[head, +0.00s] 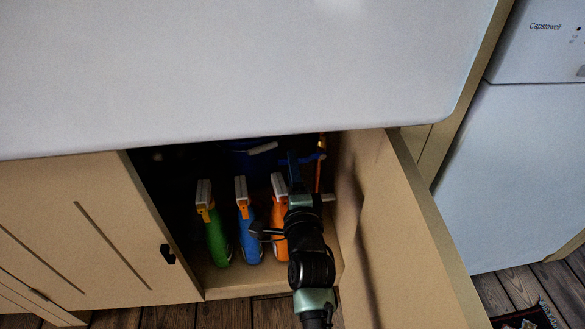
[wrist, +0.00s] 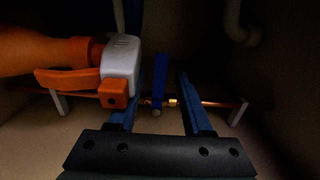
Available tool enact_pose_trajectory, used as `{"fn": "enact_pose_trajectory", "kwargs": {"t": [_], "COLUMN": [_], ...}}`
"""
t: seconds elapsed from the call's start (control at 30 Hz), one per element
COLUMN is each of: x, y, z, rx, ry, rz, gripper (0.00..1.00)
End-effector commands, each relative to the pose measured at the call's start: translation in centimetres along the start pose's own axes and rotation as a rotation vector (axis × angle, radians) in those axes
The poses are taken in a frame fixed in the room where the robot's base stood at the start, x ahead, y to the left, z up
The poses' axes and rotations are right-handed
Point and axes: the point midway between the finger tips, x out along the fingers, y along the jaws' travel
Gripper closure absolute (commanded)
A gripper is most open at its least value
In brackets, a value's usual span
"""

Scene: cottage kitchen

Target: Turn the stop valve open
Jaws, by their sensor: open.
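The stop valve's blue lever (wrist: 160,80) shows in the wrist view, standing across a thin copper pipe (wrist: 212,103). A brass fitting (wrist: 172,101) is on the pipe by the lever's base. My gripper (wrist: 157,90) is open, and its two blue fingers appear on either side of the lever; I see no clear contact. In the head view my gripper (head: 294,172) reaches into the open cupboard near the copper pipe (head: 319,176). A small blue part (head: 316,157) there looks like the lever. My arm hides some of the cupboard's right side.
An orange spray bottle (head: 279,230) with a white head (wrist: 122,65) is close beside my gripper. Blue (head: 249,232) and green (head: 217,238) spray bottles stand to its left. The open door (head: 400,230) is on the right, the worktop (head: 240,75) overhead.

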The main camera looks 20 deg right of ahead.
Motion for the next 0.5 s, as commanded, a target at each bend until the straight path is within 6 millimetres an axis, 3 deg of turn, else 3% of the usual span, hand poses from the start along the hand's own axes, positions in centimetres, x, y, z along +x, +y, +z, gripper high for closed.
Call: {"fn": "enact_pose_trajectory", "kwargs": {"t": [0.27, 0.5], "x": [0.14, 0.13], "y": [0.01, 0.01], "z": [0.02, 0.03], "rx": [0.0, 0.0], "ry": [0.0, 0.0], "rz": [0.0, 0.0], "gripper": [0.5, 0.9]}}
